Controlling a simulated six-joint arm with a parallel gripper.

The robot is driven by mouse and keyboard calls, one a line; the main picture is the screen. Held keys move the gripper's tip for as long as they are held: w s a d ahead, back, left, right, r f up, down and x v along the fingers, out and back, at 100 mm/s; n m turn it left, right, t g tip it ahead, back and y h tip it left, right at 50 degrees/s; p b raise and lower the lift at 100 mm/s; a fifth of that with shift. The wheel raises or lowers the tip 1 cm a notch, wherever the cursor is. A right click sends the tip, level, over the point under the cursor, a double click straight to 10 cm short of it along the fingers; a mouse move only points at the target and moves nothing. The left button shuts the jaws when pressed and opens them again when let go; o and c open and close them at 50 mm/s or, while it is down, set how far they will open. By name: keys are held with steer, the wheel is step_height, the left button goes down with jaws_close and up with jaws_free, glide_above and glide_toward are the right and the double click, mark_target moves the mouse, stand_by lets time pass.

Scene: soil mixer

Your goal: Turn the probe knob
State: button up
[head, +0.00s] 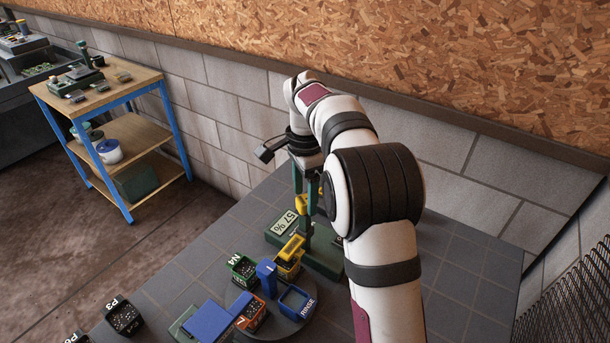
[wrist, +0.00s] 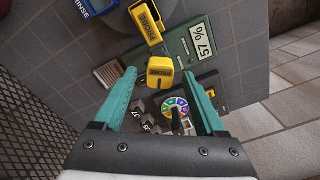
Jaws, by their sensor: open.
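A multicoloured dial with a dark knob (wrist: 176,112) shows between the fingers, nearer the palm. In the head view my gripper (head: 306,198) hangs over the meter (head: 288,226), with yellow between the fingers; the dial is hidden there.
A round turntable (head: 283,330) with small bins, including a blue RINSE bin (head: 293,301), stands in front of the meter. A blue-lidded box (head: 208,322) and dark pots (head: 124,317) lie left. A block wall (head: 462,180) is close behind. Tiled table is clear at right.

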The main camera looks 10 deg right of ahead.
mark_target(305, 199)
step_height(305, 199, up, 15)
stand_by(0.3)
